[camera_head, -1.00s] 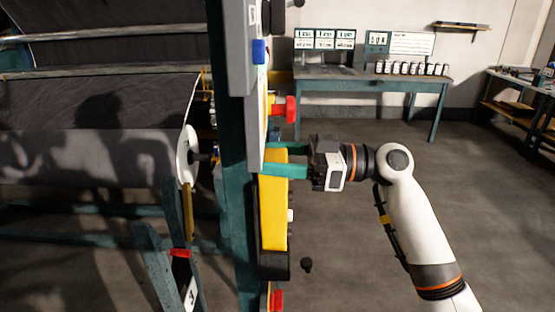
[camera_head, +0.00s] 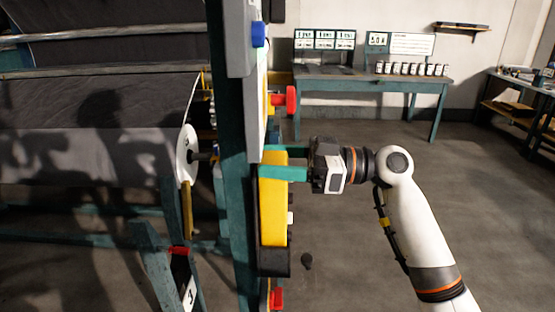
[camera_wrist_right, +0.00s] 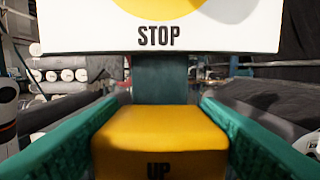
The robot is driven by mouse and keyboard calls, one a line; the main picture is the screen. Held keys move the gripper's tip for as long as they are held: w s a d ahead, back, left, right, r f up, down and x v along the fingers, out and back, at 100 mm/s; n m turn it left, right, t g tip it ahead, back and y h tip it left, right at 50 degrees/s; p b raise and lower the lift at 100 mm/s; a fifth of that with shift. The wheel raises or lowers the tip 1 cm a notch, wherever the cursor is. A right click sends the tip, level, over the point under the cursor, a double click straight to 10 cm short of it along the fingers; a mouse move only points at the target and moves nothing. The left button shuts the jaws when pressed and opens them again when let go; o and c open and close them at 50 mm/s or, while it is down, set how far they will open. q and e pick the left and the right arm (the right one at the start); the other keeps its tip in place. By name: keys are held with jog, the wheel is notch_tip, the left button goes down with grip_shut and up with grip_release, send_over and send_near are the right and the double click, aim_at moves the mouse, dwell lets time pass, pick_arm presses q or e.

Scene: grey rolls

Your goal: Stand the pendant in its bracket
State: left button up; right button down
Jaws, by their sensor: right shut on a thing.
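The yellow pendant (camera_head: 272,210) stands upright against the teal post, and its lower end meets the black bracket (camera_head: 274,262). I cannot tell whether it rests on the bracket's floor. My right gripper (camera_head: 283,172) reaches in from the right, its teal fingers shut on the pendant's upper part. In the right wrist view, the pendant's yellow face marked UP (camera_wrist_right: 160,140) lies between the two teal fingers (camera_wrist_right: 160,118). My left gripper is in neither view.
Above the pendant, a white STOP panel (camera_wrist_right: 205,36) with a red button (camera_head: 291,100) juts from the teal post (camera_head: 234,150). Dark rolls (camera_head: 85,125) lie left. A workbench (camera_head: 370,82) with several small jars stands behind.

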jog(key=shift+f+b, duration=0.3)
jog(key=shift+f, duration=0.1)
jog(key=shift+c, duration=1.9)
grip_release()
jog(key=shift+f, duration=0.15)
jog(key=d+b, duration=0.2)
jog(key=d, duration=1)
jog(key=shift+f+b, duration=0.25)
jog(key=shift+b, duration=0.15)
